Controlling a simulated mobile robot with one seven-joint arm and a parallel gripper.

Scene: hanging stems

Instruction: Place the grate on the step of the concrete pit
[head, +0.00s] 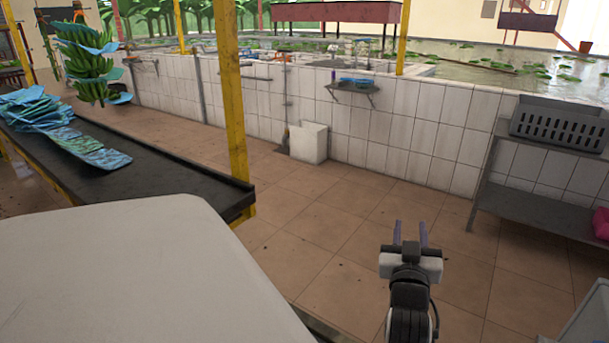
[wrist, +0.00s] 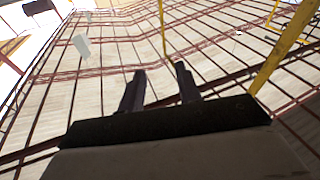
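My gripper (head: 411,236) is held out over the tiled floor at the lower right of the head view. Its two fingers stand apart with nothing between them. In the wrist view the fingers (wrist: 160,88) also show apart and empty, against roof beams. I cannot make out a grate or a concrete pit with a step in either view.
A black-topped table (head: 150,165) with blue sheets (head: 85,147) stands at left, near a yellow post (head: 233,100). A grey shelf unit (head: 530,205) with a grey crate (head: 560,125) stands at right. Floor between is clear.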

